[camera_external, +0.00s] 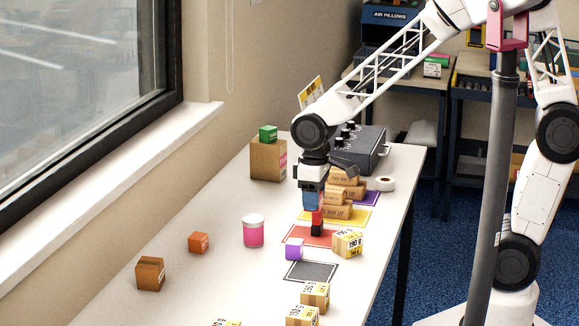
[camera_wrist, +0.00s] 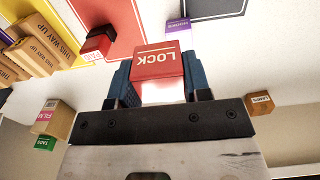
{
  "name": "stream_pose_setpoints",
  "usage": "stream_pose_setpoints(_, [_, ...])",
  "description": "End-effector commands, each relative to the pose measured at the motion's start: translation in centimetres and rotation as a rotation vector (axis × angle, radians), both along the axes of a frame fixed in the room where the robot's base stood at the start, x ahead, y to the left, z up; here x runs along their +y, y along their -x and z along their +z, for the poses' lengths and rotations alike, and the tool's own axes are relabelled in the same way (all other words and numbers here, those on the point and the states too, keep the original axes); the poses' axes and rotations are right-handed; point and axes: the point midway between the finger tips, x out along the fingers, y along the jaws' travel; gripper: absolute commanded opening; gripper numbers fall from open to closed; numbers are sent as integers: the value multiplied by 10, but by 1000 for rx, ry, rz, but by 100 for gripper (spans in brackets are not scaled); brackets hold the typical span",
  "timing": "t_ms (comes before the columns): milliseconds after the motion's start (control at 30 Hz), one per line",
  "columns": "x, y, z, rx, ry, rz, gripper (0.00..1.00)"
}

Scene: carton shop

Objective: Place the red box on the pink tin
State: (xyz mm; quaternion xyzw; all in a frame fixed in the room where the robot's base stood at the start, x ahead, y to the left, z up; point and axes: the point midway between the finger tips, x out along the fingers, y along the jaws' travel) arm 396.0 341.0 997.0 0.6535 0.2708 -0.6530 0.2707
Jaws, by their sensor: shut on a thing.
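My gripper (camera_external: 313,207) points down over the table, its blue fingers shut on a red box (camera_wrist: 160,64) marked LOCK in the wrist view. In the external view only a little red of the box shows under the fingers. The pink tin (camera_external: 253,232), a clear jar shape with a pale lid, stands upright on the table, left of my gripper and apart from it. Nothing is seen on its lid. I cannot make out the tin in the wrist view.
A dark-sided box (camera_external: 317,230) stands below my gripper near the red mat (camera_external: 300,237). A purple box (camera_external: 294,249), a yellow-labelled carton (camera_external: 347,243) and stacked cartons (camera_external: 336,211) are close by. An orange box (camera_external: 198,242) lies left of the tin, with clear table between them.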

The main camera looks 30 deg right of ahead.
Motion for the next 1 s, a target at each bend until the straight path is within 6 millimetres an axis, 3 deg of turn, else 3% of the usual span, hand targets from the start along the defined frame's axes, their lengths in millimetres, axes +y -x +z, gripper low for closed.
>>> stream_pose_setpoints(567, [4, -4, -1, 1, 1, -1, 18])
stream_pose_setpoints(1000, [37, -42, -6, 1, 1, -1, 18])
